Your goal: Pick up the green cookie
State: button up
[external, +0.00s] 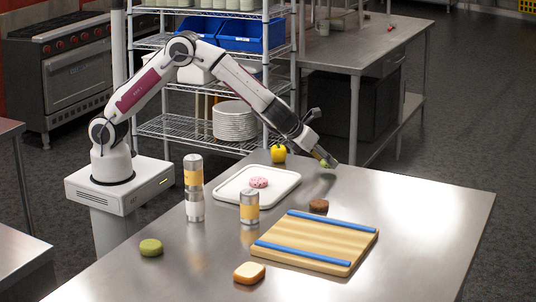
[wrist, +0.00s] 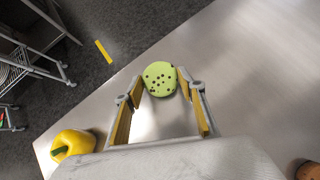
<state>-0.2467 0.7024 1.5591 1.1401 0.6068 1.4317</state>
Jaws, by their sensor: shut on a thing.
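The green cookie (wrist: 160,79) is round and pale green with dark chips in the wrist view. My gripper (wrist: 158,84) is shut on it, one fingertip on each side. In the external view the green cookie (external: 325,163) shows as a small green patch at the tip of my gripper (external: 327,160), mostly covered by the fingers. It appears a little above the far part of the metal table, with a dark shadow below.
A yellow pepper (external: 278,154) stands close to the left of my gripper. A white tray (external: 228,197) holds a pink round thing (external: 258,182). A brown round item (external: 318,206), a cutting board (external: 310,255), shakers (external: 194,188), a darker green round item (external: 151,247) and bread (external: 249,272) lie nearer. The table's right side is clear.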

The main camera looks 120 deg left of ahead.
jog(key=shift+r, duration=0.45)
jog(key=s+d, duration=0.3)
jog(key=d, duration=0.2)
jog(key=s+d, duration=0.2)
jog(key=d, duration=0.3)
jog(key=s+d, duration=0.3)
jog(key=d, duration=0.2)
jog(key=shift+s+d+r, duration=0.35)
jog(key=shift+d+r, duration=0.05)
